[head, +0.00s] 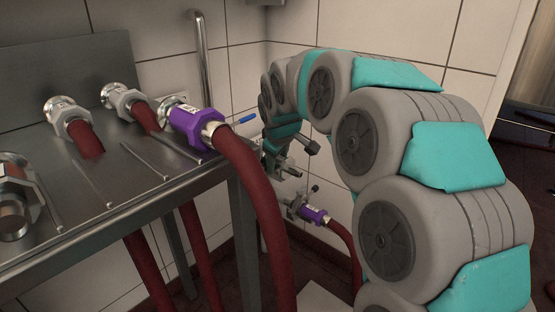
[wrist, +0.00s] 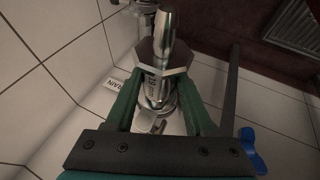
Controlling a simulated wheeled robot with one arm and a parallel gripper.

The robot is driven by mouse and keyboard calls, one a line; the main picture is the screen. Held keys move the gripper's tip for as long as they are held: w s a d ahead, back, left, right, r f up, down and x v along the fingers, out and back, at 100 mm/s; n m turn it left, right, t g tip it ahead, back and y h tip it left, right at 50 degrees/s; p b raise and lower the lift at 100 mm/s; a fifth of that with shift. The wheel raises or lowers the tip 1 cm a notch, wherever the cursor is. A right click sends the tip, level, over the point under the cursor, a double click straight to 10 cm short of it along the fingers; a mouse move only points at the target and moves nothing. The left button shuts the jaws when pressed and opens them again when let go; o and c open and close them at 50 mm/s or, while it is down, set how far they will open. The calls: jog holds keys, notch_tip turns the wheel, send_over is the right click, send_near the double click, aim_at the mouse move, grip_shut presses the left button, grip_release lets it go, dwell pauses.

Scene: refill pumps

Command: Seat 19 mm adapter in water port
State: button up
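In the wrist view, the two green fingers of my gripper (wrist: 160,84) close on either side of a grey metal hex-collared adapter (wrist: 165,58). A bright bare metal tube sticks up from its collar. Its printed marking is too small to read. Behind and below the adapter is shiny metal pipework (wrist: 163,108) near the wall; whether the adapter touches it I cannot tell. In the head view, my gripper (head: 283,140) is small, near the wall past the bench, and the adapter is not clearly visible. I cannot identify the water port for certain.
A blue lever (wrist: 250,145) and a "DRAIN" label (wrist: 113,82) are close to my gripper. The steel bench (head: 130,215) holds grey hex fittings (head: 70,112) and a purple fitting (head: 195,127) on a red hose. Another purple fitting (head: 314,214) is low by the wall.

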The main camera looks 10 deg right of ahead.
jog(key=o, duration=0.5)
jog(key=shift+r, duration=0.1)
jog(key=shift+v, duration=3.8)
